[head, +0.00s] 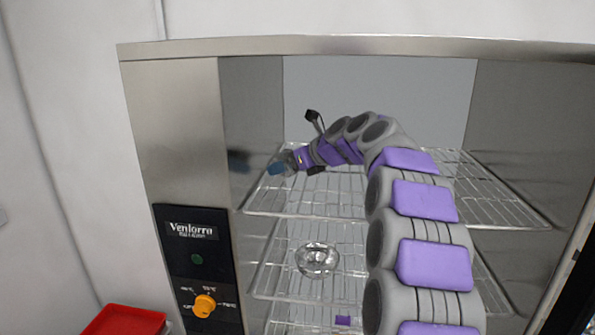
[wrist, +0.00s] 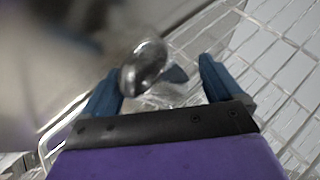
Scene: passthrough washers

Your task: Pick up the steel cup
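My gripper (head: 280,167) reaches over the upper wire shelf inside the steel cabinet, close to its left inner wall. In the wrist view, my gripper (wrist: 160,82) has its two blue fingers spread wide apart. A shiny, rounded metal object, possibly the steel cup (wrist: 145,66), shows between the fingers, nearer the left one; contact cannot be told. It is blurred, and I cannot make it out clearly in the head view. A shiny round bowl-like vessel (head: 317,260), steel or glass, sits on the middle shelf below my arm.
The upper wire shelf (head: 490,205) is bare at right. The cabinet's left inner wall (head: 250,110) is close beside my gripper. A small purple item (head: 343,321) lies lower down. A control panel with an orange knob (head: 204,305) and a red tray (head: 125,322) are outside, at left.

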